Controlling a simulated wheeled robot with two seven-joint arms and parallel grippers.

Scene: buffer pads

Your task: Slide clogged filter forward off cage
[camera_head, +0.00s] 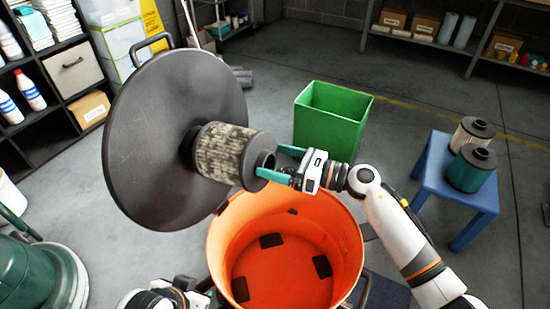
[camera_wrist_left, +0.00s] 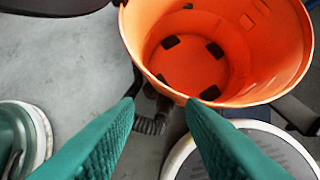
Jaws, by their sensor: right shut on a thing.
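The clogged filter (camera_head: 222,152) is a dirty grey-brown pleated cylinder with dark end caps. It lies roughly sideways against the face of the large dark round lid (camera_head: 150,130), its free end pointing right. The cage is hidden, so I cannot tell how far the filter sits on it. My right gripper (camera_head: 279,162) has its teal fingers shut on the filter's free-end cap. My left gripper (camera_wrist_left: 160,106) shows in the left wrist view, its teal fingers apart with nothing between them, near the orange drum's rim.
The open orange drum (camera_head: 340,240) stands below the filter, with dark patches on its floor. A green bin (camera_head: 325,128) stands behind it. A blue stool (camera_head: 435,165) at right holds a pale filter (camera_head: 470,134) and a teal filter (camera_head: 470,172). Shelves line the back; grey floor lies between.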

